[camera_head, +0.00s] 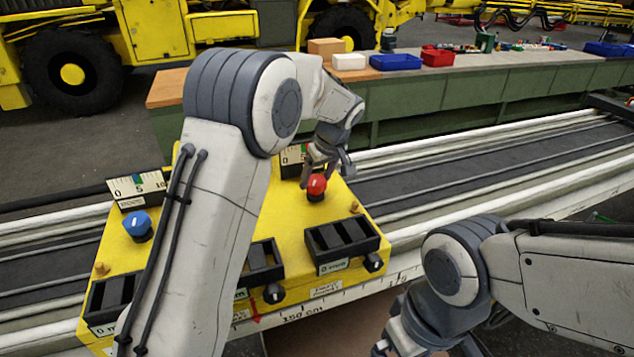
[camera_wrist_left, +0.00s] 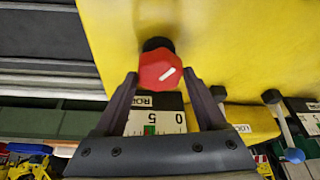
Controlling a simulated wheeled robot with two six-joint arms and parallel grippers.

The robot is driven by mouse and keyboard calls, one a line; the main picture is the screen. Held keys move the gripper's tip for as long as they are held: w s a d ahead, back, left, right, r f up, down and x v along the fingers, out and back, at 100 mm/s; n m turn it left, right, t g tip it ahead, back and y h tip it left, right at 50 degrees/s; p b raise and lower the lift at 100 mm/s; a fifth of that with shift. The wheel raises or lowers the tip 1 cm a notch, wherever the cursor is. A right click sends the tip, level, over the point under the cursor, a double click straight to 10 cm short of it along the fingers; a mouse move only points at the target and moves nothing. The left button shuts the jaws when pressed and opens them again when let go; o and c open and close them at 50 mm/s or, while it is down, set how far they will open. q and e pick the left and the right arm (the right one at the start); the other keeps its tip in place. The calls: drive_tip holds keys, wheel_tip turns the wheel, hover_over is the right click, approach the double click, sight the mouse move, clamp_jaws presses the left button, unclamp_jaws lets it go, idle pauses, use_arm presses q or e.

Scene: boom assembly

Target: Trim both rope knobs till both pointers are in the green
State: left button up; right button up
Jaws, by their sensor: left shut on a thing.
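The red knob (camera_head: 317,187) stands on the right part of the yellow panel (camera_head: 120,260). My left gripper (camera_head: 320,174) reaches down on it from behind. The blue knob (camera_head: 138,225) stands free below the left gauge (camera_head: 137,188), whose pointer I cannot read. My right gripper (camera_head: 395,342) is low, its fingers unclear.
Black slotted boxes (camera_head: 342,243) with small black knobs line the panel's front. Pale rails (camera_head: 480,165) run behind it. A green bench (camera_head: 450,88) with blue and red bins stands farther back. A yellow vehicle (camera_head: 160,30) is at back left.

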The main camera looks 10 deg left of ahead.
use_arm(q)
drive_tip(key=n, duration=0.2)
drive_tip(key=shift+w+d+r+n+g+y, duration=0.1)
drive_tip(key=shift+w+n+g+y, duration=0.1)
drive_tip(key=shift+n+g+y, duration=0.15)
drive_tip(key=shift+n+g+p, duration=0.65)
drive_tip(key=shift+n+p, duration=0.05)
drive_tip(key=shift+n, duration=0.95)
drive_tip(key=shift+w, duration=0.1)
drive_tip(key=o, duration=1.3)
drive_tip(key=v, duration=1)
drive_tip(key=shift+w+d+r, duration=0.1)
drive_tip(key=shift+d+r, duration=0.05)
drive_tip(key=shift+d, duration=0.1)
